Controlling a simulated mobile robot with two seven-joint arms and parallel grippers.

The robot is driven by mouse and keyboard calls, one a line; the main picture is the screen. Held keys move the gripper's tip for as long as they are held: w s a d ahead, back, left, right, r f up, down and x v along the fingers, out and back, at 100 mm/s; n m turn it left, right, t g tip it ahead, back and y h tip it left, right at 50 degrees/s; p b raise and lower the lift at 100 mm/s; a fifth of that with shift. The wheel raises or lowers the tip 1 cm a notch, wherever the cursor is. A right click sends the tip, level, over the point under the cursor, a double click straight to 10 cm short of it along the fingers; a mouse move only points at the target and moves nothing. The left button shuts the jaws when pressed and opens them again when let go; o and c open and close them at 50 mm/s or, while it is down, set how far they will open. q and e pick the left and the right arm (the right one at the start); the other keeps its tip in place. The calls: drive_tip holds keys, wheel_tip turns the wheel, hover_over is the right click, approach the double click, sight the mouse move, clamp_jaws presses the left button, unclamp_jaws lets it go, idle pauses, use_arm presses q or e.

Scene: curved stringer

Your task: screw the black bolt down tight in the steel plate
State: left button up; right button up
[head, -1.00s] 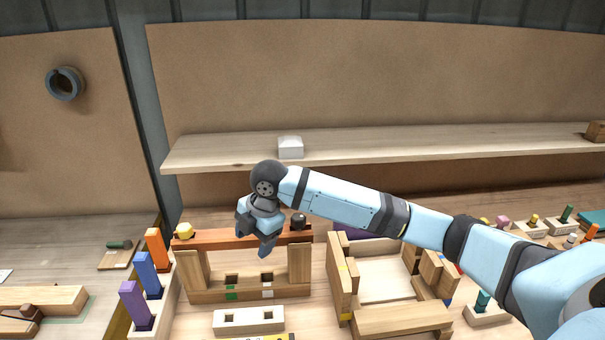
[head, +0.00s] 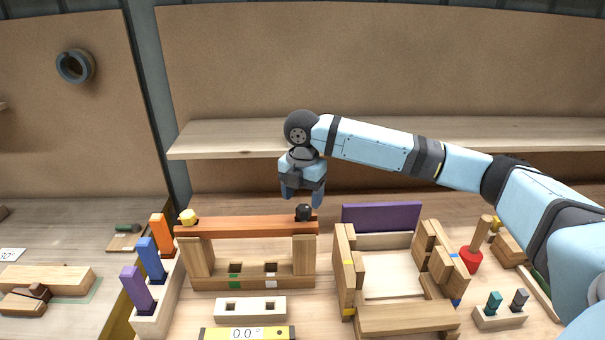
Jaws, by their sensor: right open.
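The black bolt (head: 303,212) stands at the right end of a reddish-brown beam (head: 245,228) that bridges two wooden uprights. Its dark round head shows; its shaft is hidden. I cannot make out a steel plate under it. My right gripper (head: 301,197) points down with its fingers apart and nothing between them. In this view its fingertips appear just above and to either side of the bolt head; I cannot tell the exact depth. My left gripper is not in view.
A yellow bolt (head: 188,217) stands on the beam's left end. A rack of coloured blocks (head: 158,304) is at left, a wooden tray (head: 408,320) at right. A white two-hole block (head: 250,308) and a gauge (head: 247,334) lie in front. A shelf (head: 230,138) runs behind.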

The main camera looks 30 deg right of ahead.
sight(301, 209)
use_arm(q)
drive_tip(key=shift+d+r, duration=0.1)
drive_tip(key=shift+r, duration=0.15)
use_arm(e)
drive_tip(key=shift+f, duration=2.75)
drive_tip(key=c, duration=1.1)
drive_tip(key=m+p, duration=0.2)
drive_tip(key=p, duration=0.1)
drive_tip(key=m+p, duration=0.2)
drive_tip(key=p, duration=0.1)
drive_tip(key=m+p, duration=0.2)
drive_tip(key=p, duration=0.1)
drive_tip(key=shift+w+a+r, duration=0.1)
drive_tip(key=shift+r, duration=0.15)
drive_tip(key=shift+w+f+m, duration=0.15)
drive_tip(key=shift+f+m, duration=0.35)
drive_tip(key=shift+m, duration=0.5)
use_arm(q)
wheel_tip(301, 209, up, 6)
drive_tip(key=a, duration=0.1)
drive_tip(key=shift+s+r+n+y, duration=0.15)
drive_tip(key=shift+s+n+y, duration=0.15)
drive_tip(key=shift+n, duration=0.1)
